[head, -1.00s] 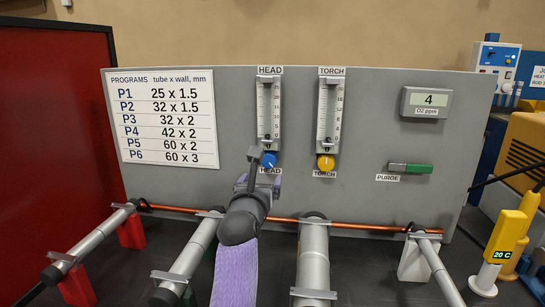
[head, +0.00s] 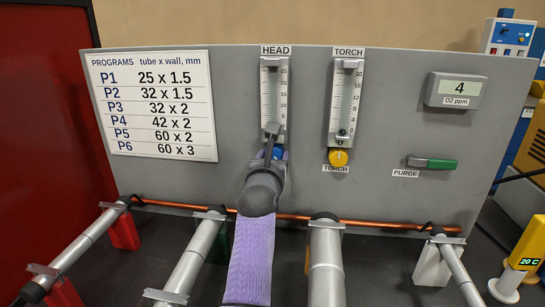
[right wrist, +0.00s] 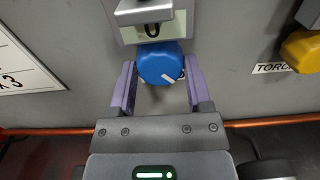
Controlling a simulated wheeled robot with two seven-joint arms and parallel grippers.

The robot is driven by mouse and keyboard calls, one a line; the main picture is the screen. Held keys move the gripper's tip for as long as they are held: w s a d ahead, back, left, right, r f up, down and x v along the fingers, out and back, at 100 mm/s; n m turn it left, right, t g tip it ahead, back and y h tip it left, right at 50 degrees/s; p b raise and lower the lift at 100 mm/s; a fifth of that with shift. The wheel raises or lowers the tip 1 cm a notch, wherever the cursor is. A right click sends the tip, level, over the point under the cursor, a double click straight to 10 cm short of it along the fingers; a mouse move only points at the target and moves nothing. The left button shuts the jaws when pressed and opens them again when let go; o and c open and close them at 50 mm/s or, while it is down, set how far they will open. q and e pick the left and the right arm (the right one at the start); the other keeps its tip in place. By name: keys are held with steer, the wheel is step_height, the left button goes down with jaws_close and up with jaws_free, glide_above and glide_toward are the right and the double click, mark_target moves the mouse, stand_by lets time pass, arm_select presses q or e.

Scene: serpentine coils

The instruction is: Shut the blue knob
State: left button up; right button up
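The blue knob (right wrist: 160,62) sits below the HEAD flow tube (head: 273,95) on the grey panel. My right gripper (right wrist: 160,80) is open, with one purple finger on each side of the knob. The knob lies between the fingertips; I cannot tell whether either finger touches it. In the head view my wrist and gripper (head: 270,155) hide most of the knob; a bit of blue (head: 277,153) shows. My left gripper is in neither view.
The yellow TORCH knob (head: 338,158) sits to the right under its own flow tube (head: 345,100). A green-handled PURGE lever (head: 435,164) and an O2 display (head: 455,90) are farther right.

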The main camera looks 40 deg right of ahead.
jaws_close()
steer(key=shift+r+n+p, duration=0.2)
steer(key=shift+n+p, duration=0.3)
steer(key=shift+p, duration=0.35)
steer(key=n+p, duration=0.3)
steer(key=shift+s+r, duration=0.1)
steer(key=shift+n+p, duration=1.1)
steer(key=shift+p, duration=0.15)
steer(key=shift+f+n+p, duration=0.2)
steer(key=shift+n+p, duration=0.15)
steer(key=shift+n, duration=0.05)
